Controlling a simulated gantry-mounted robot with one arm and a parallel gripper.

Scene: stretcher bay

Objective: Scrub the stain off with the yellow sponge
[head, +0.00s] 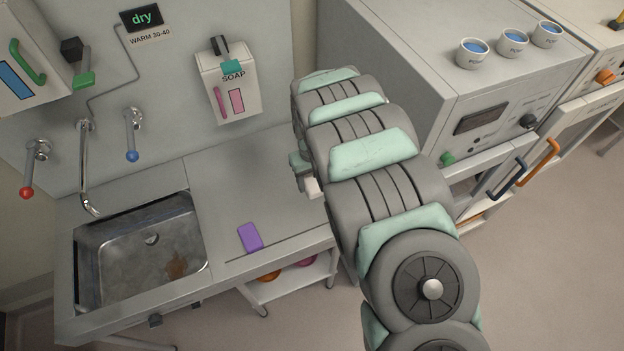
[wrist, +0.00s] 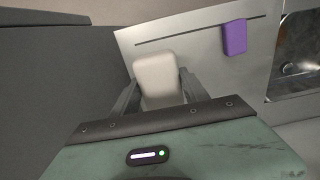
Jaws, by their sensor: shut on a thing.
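My gripper (wrist: 158,88) is shut on a pale, off-white block (wrist: 155,77) with rounded corners, held between its two fingers. In the head view the block (head: 312,187) shows only partly beside my arm, above the right part of the counter. No clearly yellow sponge shows. A purple sponge-like block (head: 250,238) lies on the counter right of the sink; it also shows in the wrist view (wrist: 234,37). A brown stain (head: 177,267) is on the bottom of the metal sink (head: 112,228), to the left of my gripper.
A tap (head: 85,165) stands over the sink between red and blue handles. A soap dispenser (head: 229,85) hangs on the wall. A grey cabinet (head: 402,58) with several cups on top stands right of the counter (head: 235,180). The counter around the purple block is clear.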

